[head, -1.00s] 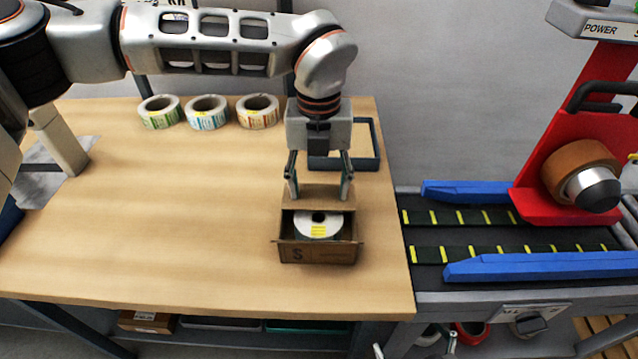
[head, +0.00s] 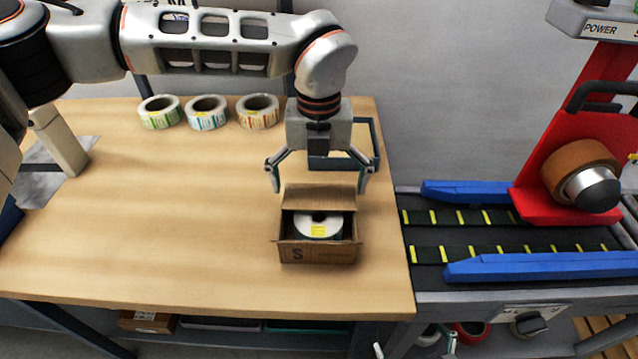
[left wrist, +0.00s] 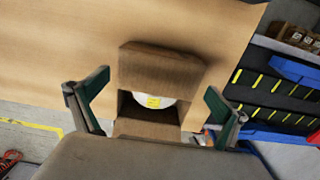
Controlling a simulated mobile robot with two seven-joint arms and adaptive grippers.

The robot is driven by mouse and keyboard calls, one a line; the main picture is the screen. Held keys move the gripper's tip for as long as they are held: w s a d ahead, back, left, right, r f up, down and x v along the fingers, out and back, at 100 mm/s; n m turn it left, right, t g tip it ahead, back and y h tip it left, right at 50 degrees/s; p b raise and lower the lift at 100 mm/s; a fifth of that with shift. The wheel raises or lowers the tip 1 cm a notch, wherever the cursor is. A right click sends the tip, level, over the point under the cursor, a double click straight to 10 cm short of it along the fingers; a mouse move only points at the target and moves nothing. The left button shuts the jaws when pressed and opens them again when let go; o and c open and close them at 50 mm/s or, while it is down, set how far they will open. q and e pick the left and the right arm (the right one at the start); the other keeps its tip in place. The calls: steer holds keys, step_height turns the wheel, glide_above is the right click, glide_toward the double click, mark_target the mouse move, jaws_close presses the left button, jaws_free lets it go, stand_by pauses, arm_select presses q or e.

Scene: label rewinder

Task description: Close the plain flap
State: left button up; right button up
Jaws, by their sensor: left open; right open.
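A small open cardboard box (head: 318,254) with an "S" on its front stands near the table's right front. A white label roll (head: 318,226) with a yellow label lies inside it. A plain flap (head: 319,197) stands raised at the box's back edge; it also shows in the left wrist view (left wrist: 160,66). A front flap edge (head: 316,242) folds outward. My left gripper (head: 318,187) is open wide above the box's back, its fingers on either side of the plain flap and apart from it. My right gripper is not in view.
Three label rolls (head: 207,113) stand at the table's back. A dark blue frame (head: 374,140) lies behind the gripper. A conveyor (head: 500,235) with blue rails and a red taping machine (head: 570,150) stands to the right.

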mark_target(319, 196)
arm_select(q)
steer(key=shift+r, duration=0.1)
step_height(319, 196, up, 12)
stand_by(0.5)
stand_by(0.4)
